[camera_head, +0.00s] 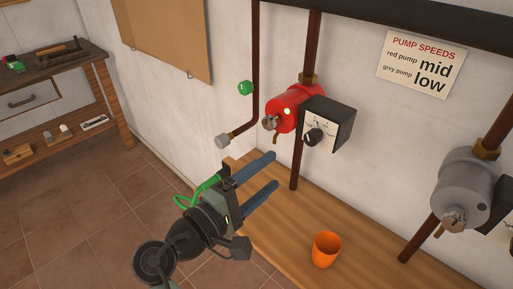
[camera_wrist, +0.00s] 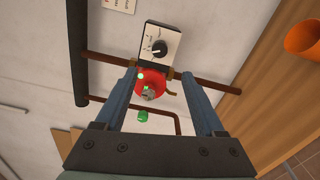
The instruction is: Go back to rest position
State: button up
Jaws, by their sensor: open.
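My gripper (camera_head: 269,176) is open and empty. Its two blue fingers stand apart and point toward the wall below the red pump, above the wooden bench. In the wrist view my gripper (camera_wrist: 169,86) frames the red pump (camera_wrist: 152,84) between its fingers, with a visible gap to it. In the head view the red pump (camera_head: 286,110) is on a vertical brown pipe, with a lit green light and a black control box (camera_head: 330,124) with a dial on its right side.
A wooden bench (camera_head: 285,230) runs below the pumps with an orange cup (camera_head: 326,249) on it. A grey pump (camera_head: 464,185) is at the right. A workbench (camera_head: 55,75) stands far left.

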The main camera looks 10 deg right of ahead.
jog(key=w+a+r+m+t+y, duration=0.1)
jog(key=a+r+m+t+y, duration=0.2)
jog(key=r, duration=0.7)
jog(key=w+a+r+m+t+y, duration=0.1)
jog(key=r+m+t+y, duration=0.3)
jog(key=r, duration=0.6)
jog(key=s+a+r+m+t+y, duration=0.1)
jog(key=s+r+t+y, duration=0.2)
jog(key=s+r, duration=0.4)
jog(key=s+a+r+m+t+y, duration=0.1)
jog(key=s+r+t+y, duration=0.3)
jog(key=r, duration=0.8)
jog(key=s+a+t, duration=0.1)
jog(key=s+t, duration=0.1)
jog(key=s, duration=0.1)
jog(key=shift+s+a+r+m, duration=0.2)
jog(key=shift+a+m, duration=0.05)
jog(key=shift+m, duration=0.05)
